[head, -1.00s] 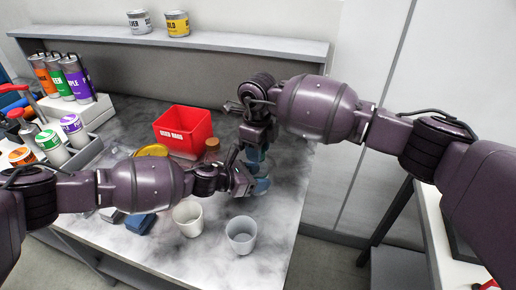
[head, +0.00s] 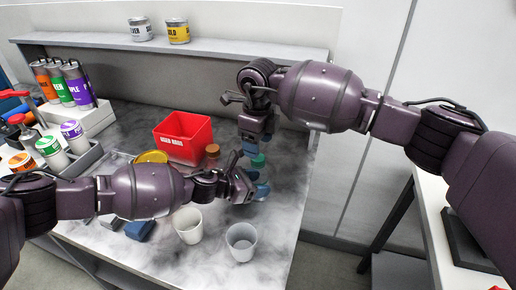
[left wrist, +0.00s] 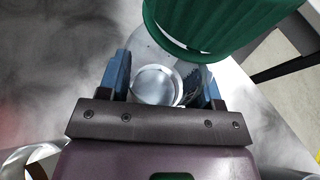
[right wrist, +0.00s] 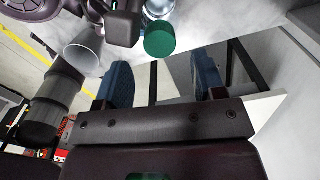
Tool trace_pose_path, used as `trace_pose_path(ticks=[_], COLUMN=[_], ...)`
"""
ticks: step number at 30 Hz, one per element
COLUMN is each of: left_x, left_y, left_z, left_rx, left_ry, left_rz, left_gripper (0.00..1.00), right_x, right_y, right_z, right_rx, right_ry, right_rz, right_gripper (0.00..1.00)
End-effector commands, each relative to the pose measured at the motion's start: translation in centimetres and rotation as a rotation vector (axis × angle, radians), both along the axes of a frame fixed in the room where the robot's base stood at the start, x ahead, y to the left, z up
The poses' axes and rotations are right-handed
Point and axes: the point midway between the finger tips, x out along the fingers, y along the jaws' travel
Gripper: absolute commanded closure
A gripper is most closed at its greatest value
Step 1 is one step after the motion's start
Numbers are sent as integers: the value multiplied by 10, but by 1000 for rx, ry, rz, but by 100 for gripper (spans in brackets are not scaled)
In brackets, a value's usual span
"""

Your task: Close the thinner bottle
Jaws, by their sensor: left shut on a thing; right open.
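A clear bottle (left wrist: 155,85) is between the fingers of my left gripper (left wrist: 160,82), which is shut on it. A green ridged cap (head: 258,160) is at the bottle's top; it looms large in the left wrist view (left wrist: 215,22) and also shows in the right wrist view (right wrist: 160,40). I cannot tell how firmly it is seated. My right gripper (right wrist: 158,82) is open and empty, just above and beside the cap; in the head view (head: 251,146) its fingers are partly hidden. A brown-capped container (head: 212,151) stands to the left.
A red bin (head: 183,140) and a yellow round piece (head: 152,157) are to the left. Two pale cups (head: 188,226) (head: 241,241) stand near the front edge. Tins (head: 178,32) sit on the back shelf.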

Motion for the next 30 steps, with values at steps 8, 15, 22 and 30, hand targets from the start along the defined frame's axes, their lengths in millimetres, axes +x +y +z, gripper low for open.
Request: trace_pose_path(ticks=[8,15,22,30], left_x=[0,0,0,0], left_y=[0,0,0,0], left_z=[0,0,0,0], left_rx=[0,0,0,0], left_ry=[0,0,0,0], left_rz=[0,0,0,0], left_gripper=[100,100,100,100], right_x=[0,5,2,0], right_y=[0,1,1,0], right_z=[1,28,35,35], right_rx=[0,2,1,0], right_ry=[-2,-26,-11,1], right_rz=[1,126,398,560], right_gripper=[41,41,41,41])
